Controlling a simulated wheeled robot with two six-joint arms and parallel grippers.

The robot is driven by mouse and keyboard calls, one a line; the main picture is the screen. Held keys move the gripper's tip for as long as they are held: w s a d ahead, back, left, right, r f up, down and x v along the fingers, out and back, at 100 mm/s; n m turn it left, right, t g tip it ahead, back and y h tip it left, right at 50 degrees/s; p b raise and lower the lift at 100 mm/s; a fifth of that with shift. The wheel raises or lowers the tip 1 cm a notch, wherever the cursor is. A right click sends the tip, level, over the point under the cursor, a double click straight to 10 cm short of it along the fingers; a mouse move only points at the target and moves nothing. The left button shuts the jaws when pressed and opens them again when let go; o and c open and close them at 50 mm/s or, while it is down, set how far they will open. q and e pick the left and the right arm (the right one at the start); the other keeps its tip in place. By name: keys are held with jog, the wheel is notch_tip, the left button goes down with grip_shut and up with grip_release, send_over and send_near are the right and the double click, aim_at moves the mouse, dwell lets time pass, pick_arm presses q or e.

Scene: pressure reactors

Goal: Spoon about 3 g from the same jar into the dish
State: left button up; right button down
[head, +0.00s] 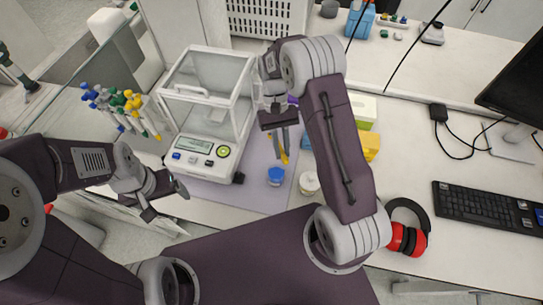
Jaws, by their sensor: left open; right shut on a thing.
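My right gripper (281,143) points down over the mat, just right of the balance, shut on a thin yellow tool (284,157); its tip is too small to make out. Below it on the mat stands a small jar with a blue lid (275,176). A white open-looking jar (309,183) stands to its right; I cannot tell which jar is the task's. The balance (205,120) has a glass draft shield and a lit display. I cannot make out a dish. My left gripper (166,202) is open and empty, in front of the balance on the left.
A rack of pipettes (125,108) stands left of the balance. Yellow boxes (368,146) lie behind my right arm. Red ear defenders (407,238) and a keyboard (478,205) are on the right. A white basket (268,18) stands at the back. Bare bench lies between boxes and keyboard.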

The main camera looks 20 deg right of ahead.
jog(key=s+a+r+m+t+y+p, duration=0.1)
jog(key=s+a+r+m+y+p, duration=0.3)
jog(key=a, duration=0.3)
jog(key=s+a+r+m+t+y+p, duration=0.1)
jog(key=s+a+m+t+p, duration=0.15)
jog(key=a+m+p, duration=0.4)
notch_tip(320, 180, down, 6)
jog(key=s+m+b, duration=0.1)
jog(key=s+b, duration=0.1)
jog(key=b, duration=0.3)
jog(key=r+h+p, duration=0.1)
jog(key=p, duration=0.1)
jog(key=a+r+t+h+p, duration=0.1)
jog(key=r+p, duration=0.1)
jog(key=p, duration=0.1)
jog(key=s+a+r+h+p, duration=0.1)
jog(key=r+p, duration=0.1)
jog(key=shift+s+a+r+t+p, duration=0.1)
jog(key=shift+a+r+t+p, duration=0.05)
jog(key=shift+a+t+p, duration=0.15)
jog(key=shift+d, duration=0.1)
